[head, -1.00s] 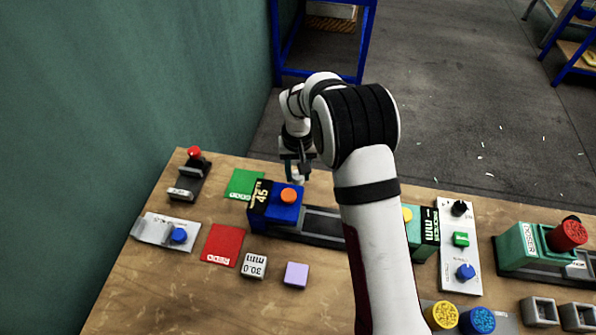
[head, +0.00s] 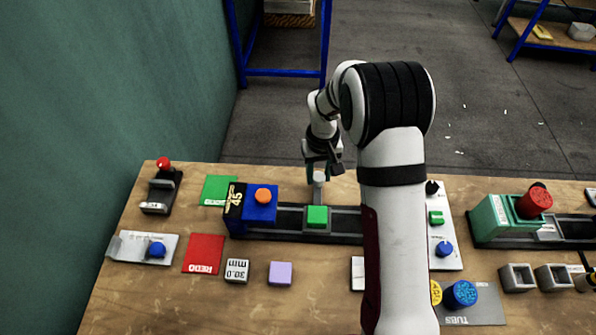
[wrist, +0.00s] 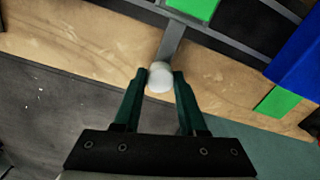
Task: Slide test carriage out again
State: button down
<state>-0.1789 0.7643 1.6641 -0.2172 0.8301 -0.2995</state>
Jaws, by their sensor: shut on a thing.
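The test carriage is a grey block sliding in a dark rail (head: 340,225), with a green square piece (head: 317,215) on top. It stands out to the right of the blue press (head: 262,207), which has an orange knob and a "45" label. A grey arm with a pale round knob (wrist: 160,77) sticks out from the carriage on the far side. My gripper (head: 319,175) is shut on that knob, and the wrist view shows its green fingers (wrist: 160,85) on either side of it. The green piece also shows at the top of the wrist view (wrist: 195,7).
A green mat (head: 218,190), a red mat (head: 204,253), a "30.0 mm" block (head: 237,270) and a lilac block (head: 280,273) lie around the press. A red-knobbed device (head: 161,190) stands at left. My arm hides part of the rail's right side.

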jog(key=shift+d, duration=0.1)
jog(key=shift+c, duration=2.3)
grip_release()
notch_tip(320, 180, up, 16)
jog(key=shift+f, duration=0.1)
jog(key=s+d+r+m, duration=0.3)
jog(key=s+r, duration=0.2)
jog(key=s, duration=0.6)
jog(key=s+f+m+y, duration=0.1)
jog(key=s+m, duration=0.1)
jog(key=s, duration=0.7)
jog(key=s+d+f+m, duration=0.1)
jog(key=s+f+m, duration=0.1)
jog(key=s, duration=0.8)
jog(key=shift+m+y, duration=0.4)
jog(key=shift+m, duration=0.4)
